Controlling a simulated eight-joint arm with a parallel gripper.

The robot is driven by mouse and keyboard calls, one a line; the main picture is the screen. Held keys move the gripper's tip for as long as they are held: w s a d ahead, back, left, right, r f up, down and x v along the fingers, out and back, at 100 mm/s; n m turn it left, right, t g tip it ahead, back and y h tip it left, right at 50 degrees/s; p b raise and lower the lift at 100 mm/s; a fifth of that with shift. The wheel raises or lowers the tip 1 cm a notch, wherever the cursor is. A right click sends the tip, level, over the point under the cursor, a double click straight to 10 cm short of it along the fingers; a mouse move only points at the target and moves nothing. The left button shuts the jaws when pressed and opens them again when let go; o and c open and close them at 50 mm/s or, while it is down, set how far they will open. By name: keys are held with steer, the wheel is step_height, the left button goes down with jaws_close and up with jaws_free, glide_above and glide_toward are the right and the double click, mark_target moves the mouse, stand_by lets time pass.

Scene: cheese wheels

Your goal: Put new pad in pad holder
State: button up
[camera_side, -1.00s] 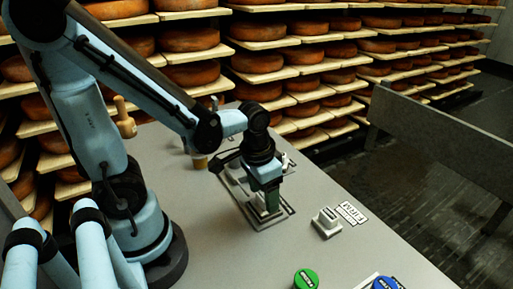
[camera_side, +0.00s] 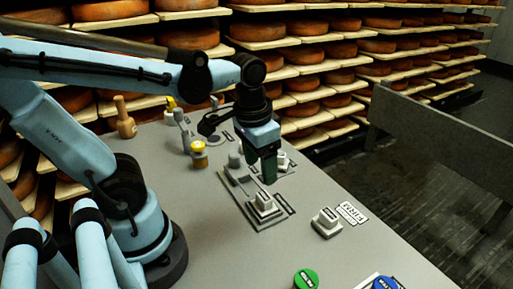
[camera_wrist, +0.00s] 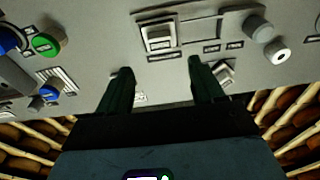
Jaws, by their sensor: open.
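A white block-shaped pad (camera_side: 265,202) sits at the near end of a grey, dark-outlined holder plate (camera_side: 240,196). The pad also shows in the wrist view (camera_wrist: 158,36), at the holder's left end. Another white pad (camera_side: 325,221) stands apart on the table to the right, beside a printed label. A third white piece (camera_side: 283,160) is partly hidden behind my gripper; a pale piece shows near the right finger in the wrist view (camera_wrist: 224,73). My gripper (camera_side: 268,180) points down above the table, beyond the holder's pad. Its dark green fingers (camera_wrist: 162,82) are apart and empty.
A wooden peg-like object (camera_side: 124,120) stands at the back left. Cheese shelves border the table's back.

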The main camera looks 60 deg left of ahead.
steer(key=w+t, duration=0.1)
steer(key=t, duration=0.2)
steer(key=w+r+t, duration=0.1)
steer(key=w+t, duration=0.1)
steer(key=shift+w+r+t, duration=0.1)
steer(key=shift+t, duration=0.3)
